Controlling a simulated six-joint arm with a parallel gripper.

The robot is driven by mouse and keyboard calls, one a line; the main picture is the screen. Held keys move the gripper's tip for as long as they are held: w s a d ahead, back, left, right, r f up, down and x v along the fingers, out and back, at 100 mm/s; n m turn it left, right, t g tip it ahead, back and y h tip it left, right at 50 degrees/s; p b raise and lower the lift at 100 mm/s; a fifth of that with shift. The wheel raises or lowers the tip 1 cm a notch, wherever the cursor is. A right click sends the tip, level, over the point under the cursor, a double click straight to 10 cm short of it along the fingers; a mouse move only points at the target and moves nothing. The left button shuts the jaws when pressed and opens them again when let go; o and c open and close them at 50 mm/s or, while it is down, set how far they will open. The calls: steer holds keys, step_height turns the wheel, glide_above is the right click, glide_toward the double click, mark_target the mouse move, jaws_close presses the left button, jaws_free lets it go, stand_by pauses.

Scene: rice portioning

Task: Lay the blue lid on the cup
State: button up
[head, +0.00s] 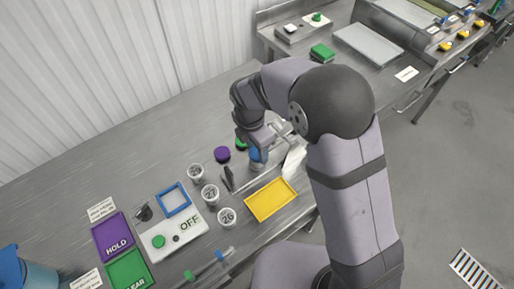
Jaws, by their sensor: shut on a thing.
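My gripper (257,163) points down over the table, at the end of my arm, right of the numbered cups. It is shut on a small blue thing, the blue lid (257,155), though the fingers and wrist hide part of it. The lid is apart from all three cups.
A purple lid (222,154) and a partly hidden green lid (241,143) lie behind. A yellow tray (270,200) lies right of the cups. A blue square frame (173,198), a white OFF box (173,236), and purple HOLD (113,237) and green CLEAR (129,270) pads are left.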

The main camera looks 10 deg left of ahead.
steer(key=shift+f, duration=0.6)
stand_by(1.2)
steer(key=o, duration=1.4)
steer(key=shift+r+p, duration=3.4)
steer(key=shift+r, duration=0.1)
